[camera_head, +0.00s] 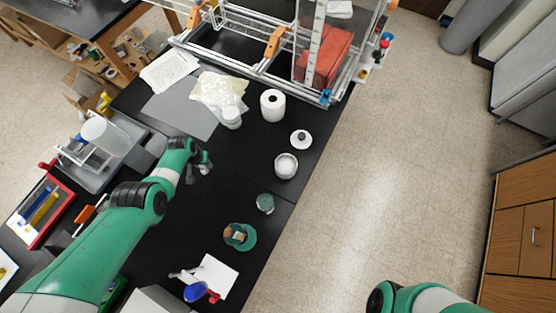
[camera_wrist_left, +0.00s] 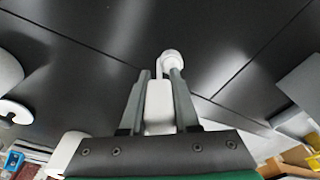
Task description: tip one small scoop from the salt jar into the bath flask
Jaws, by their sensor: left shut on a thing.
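My left gripper (camera_head: 203,164) is over the black bench, left of the salt jar and apart from it. In the left wrist view its fingers (camera_wrist_left: 158,80) are shut on the white handle of a small scoop (camera_wrist_left: 172,60), whose round end shows beyond the fingertips. I cannot tell whether the scoop holds anything. The salt jar (camera_head: 286,166) stands open with white content, near the bench's right edge. Its likely lid, a white disc with a dark knob (camera_head: 301,140), lies just behind it. A small greenish glass vessel (camera_head: 265,203), perhaps the bath flask, stands in front of the jar.
A green dish with brown pieces (camera_head: 240,237) sits nearer the front. A white roll (camera_head: 272,104) and a white bottle (camera_head: 231,118) stand behind. A metal extrusion frame (camera_head: 265,65) is at the back. The bench between gripper and jar is clear.

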